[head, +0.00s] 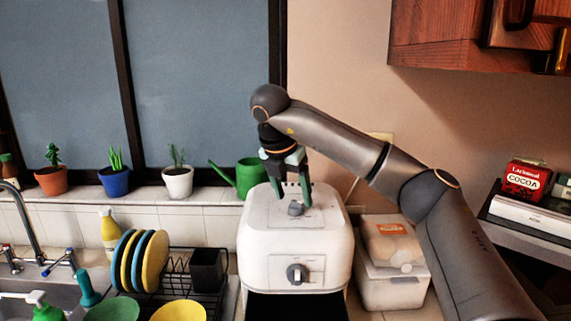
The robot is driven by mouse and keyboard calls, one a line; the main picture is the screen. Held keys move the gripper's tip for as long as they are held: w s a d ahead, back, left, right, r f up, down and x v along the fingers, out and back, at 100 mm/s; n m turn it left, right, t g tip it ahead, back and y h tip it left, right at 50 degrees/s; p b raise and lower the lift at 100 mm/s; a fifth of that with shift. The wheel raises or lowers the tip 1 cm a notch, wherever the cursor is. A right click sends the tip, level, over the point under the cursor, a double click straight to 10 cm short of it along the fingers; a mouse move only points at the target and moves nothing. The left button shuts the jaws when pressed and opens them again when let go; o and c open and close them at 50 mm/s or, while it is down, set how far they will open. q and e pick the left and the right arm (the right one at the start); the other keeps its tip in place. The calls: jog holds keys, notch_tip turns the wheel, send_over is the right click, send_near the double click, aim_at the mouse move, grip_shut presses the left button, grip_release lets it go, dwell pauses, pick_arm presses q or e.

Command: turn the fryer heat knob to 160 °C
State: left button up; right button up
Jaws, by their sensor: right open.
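The white fryer (255,232) stands on the counter in the middle of the head view. Its round dark heat knob (297,273) sits on the front panel; its exact setting is too small to read. A small grey grip (296,208) sits on the top lid. My right gripper (294,200) points down over the lid, with its green-tipped fingers open on either side of this grip. I cannot tell whether the fingers touch it. The gripper is above and behind the heat knob, apart from it. My left gripper is not in view.
A dish rack (185,268) with colored plates stands left of the fryer, and lidded containers (392,290) stand close on its right. A green watering can (249,174) and potted plants line the sill behind. A wooden cabinet (450,45) hangs at upper right.

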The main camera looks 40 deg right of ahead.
jog(key=v, duration=1)
jog(key=shift+r, duration=0.3)
jog(key=shift+a, duration=0.1)
